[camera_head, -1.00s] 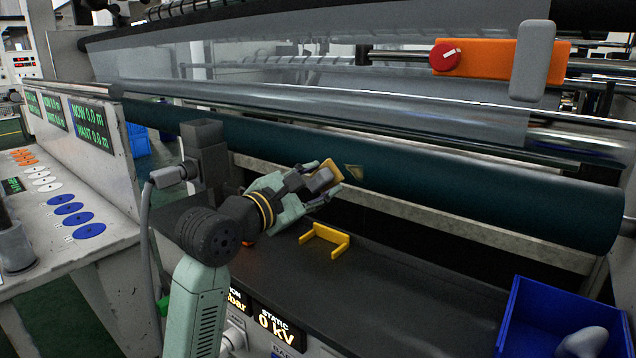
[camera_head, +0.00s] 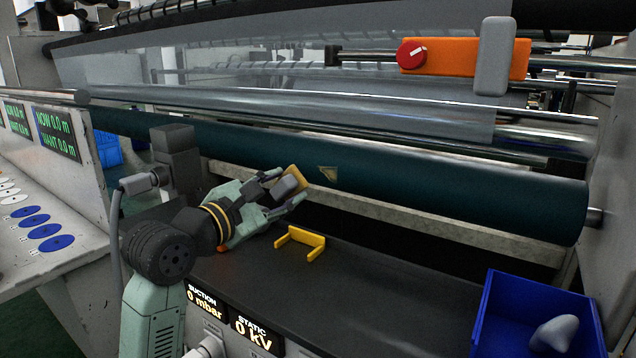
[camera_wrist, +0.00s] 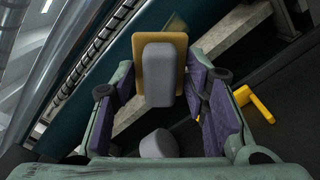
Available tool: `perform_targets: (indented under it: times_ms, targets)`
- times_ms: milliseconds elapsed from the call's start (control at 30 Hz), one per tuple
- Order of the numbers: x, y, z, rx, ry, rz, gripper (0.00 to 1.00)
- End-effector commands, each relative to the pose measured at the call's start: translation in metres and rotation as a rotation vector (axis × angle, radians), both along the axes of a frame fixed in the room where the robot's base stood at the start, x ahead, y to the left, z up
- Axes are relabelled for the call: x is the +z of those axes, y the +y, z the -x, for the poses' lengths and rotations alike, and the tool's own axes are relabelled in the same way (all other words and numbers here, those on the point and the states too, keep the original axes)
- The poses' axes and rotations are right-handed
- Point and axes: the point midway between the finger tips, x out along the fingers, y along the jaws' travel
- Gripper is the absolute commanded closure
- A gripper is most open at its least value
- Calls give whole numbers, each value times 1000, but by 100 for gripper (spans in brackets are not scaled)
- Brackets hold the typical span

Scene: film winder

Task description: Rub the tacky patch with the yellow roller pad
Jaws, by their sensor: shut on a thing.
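My gripper (camera_head: 288,187) is shut on the grey block-like handle of the yellow roller pad (camera_head: 296,178). In the wrist view the pad (camera_wrist: 149,54) shows as a flat yellow-tan plate beyond the grey handle, between my fingers (camera_wrist: 155,88). The tacky patch (camera_head: 328,174) is a small tan, angular mark on the long dark green roller (camera_head: 430,190). The pad is just left of the patch in the head view, with a strip of roller showing between them. Whether the pad touches the roller I cannot tell.
A yellow bracket-shaped rest (camera_head: 302,242) stands empty on the black bench (camera_head: 350,285) below my gripper. A blue bin (camera_head: 483,318) with a grey object is at the right. A pale rail (camera_head: 400,214) runs under the roller. An orange bar with a red knob (camera_head: 411,54) is above.

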Motion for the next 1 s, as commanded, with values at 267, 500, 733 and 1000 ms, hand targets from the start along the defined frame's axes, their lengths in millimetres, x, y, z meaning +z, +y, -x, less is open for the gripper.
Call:
perform_targets:
  times_ms: [267,500,733,1000]
  targets:
    - [0,-13,-17,-4,2,-3,81]
    - [0,-28,-39,-5,6,-5,81]
    - [-1,-37,-52,-6,7,-5,81]
    - [-1,-39,-56,-5,7,-5,81]
